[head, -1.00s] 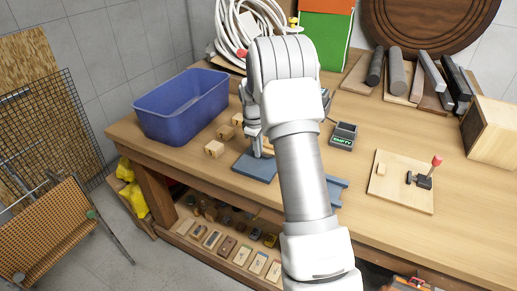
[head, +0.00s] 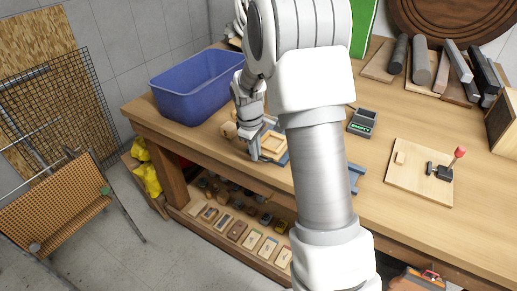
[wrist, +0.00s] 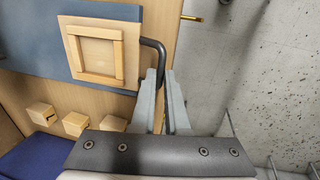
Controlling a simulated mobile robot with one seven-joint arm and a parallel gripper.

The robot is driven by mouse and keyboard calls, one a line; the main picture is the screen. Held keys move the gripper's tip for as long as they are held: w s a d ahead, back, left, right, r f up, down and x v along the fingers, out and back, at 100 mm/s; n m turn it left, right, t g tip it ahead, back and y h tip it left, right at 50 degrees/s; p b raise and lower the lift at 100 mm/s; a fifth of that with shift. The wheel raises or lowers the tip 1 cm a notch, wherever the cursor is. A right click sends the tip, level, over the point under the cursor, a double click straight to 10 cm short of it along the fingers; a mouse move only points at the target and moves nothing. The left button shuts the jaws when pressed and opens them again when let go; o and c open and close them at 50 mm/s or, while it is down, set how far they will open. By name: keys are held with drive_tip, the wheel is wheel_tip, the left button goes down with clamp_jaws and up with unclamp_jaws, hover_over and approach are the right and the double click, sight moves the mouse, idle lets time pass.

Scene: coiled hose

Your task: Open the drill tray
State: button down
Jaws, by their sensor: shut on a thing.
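The drill tray (head: 271,143) is a pale square wooden frame on a blue-grey plate (head: 284,159), near the table's front edge. In the wrist view, the tray (wrist: 98,55) shows a raised wooden rim around a flat floor that looks empty. The blue-grey plate (wrist: 30,40) reaches out to its left. A black bent handle (wrist: 157,48) stands at the tray's right side. My gripper (wrist: 165,75) is shut on this handle, and its fingers hide part of it. In the head view, my gripper (head: 255,152) is at the tray's left front edge.
Small wooden blocks (wrist: 75,123) lie close to the tray, by a blue bin (head: 195,90). To the right are a small black device (head: 362,122) and a board with a red-knobbed lever (head: 418,172). Open floor (wrist: 225,60) lies past the table edge.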

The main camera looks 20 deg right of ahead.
drive_tip(key=c, duration=0.9)
unclamp_jaws()
drive_tip(key=shift+r, duration=0.1)
drive_tip(key=shift+s+a+r+p, duration=0.2)
drive_tip(key=shift+s+a+r, duration=0.15)
drive_tip(key=shift+r, duration=2.5)
drive_tip(key=shift+s+a+r+p, duration=0.15)
drive_tip(key=shift+s+a+r, duration=0.2)
drive_tip(key=shift+r, duration=2.45)
drive_tip(key=shift+s+a+r+p, duration=0.25)
drive_tip(key=shift+a+r, duration=0.2)
drive_tip(key=shift+r, duration=2.4)
